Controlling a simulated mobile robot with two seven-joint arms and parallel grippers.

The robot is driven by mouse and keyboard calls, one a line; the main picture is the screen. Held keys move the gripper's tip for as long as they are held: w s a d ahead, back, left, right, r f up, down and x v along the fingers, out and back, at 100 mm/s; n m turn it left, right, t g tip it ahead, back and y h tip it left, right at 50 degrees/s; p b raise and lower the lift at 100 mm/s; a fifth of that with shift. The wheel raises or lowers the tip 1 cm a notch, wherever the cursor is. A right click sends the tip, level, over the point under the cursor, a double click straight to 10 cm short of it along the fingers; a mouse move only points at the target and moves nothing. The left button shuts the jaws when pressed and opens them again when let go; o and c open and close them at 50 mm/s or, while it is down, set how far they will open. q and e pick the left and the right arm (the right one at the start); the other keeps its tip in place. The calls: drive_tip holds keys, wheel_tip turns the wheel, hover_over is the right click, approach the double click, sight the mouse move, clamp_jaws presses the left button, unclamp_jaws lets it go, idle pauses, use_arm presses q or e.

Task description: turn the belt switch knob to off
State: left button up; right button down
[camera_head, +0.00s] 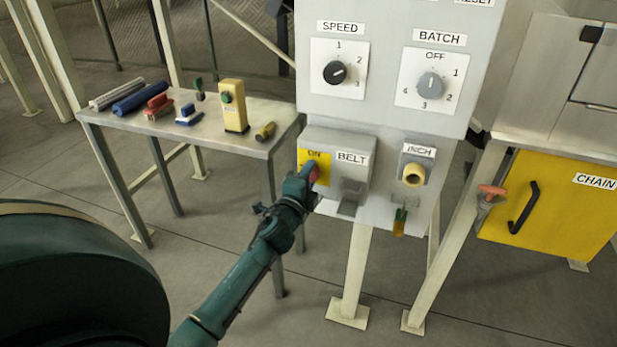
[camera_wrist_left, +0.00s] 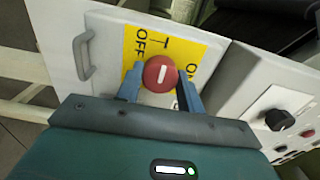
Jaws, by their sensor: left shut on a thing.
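The belt switch knob (camera_wrist_left: 160,74) is red and round with a white line, on a yellow plate (camera_wrist_left: 202,48) lettered OFF and ON. In the wrist view the white line stands about upright in the picture, with OFF to its upper left and ON to its right. My left gripper (camera_wrist_left: 158,88) has one blue finger on each side of the knob and is shut on it. In the head view the knob (camera_head: 313,172) is partly hidden by my left gripper (camera_head: 306,177), beside the BELT label (camera_head: 351,158). My right gripper is not in view.
A SPEED dial (camera_head: 335,73) and a BATCH dial (camera_head: 430,83) sit above on the grey panel. A yellow INCH button (camera_head: 413,174) is to the right. A side table (camera_head: 205,135) with several small items stands left. A yellow CHAIN door (camera_head: 560,205) is at right.

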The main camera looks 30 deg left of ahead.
use_arm(q)
drive_tip(key=o, duration=1)
drive_tip(key=v, duration=1.3)
drive_tip(key=shift+s, duration=0.1)
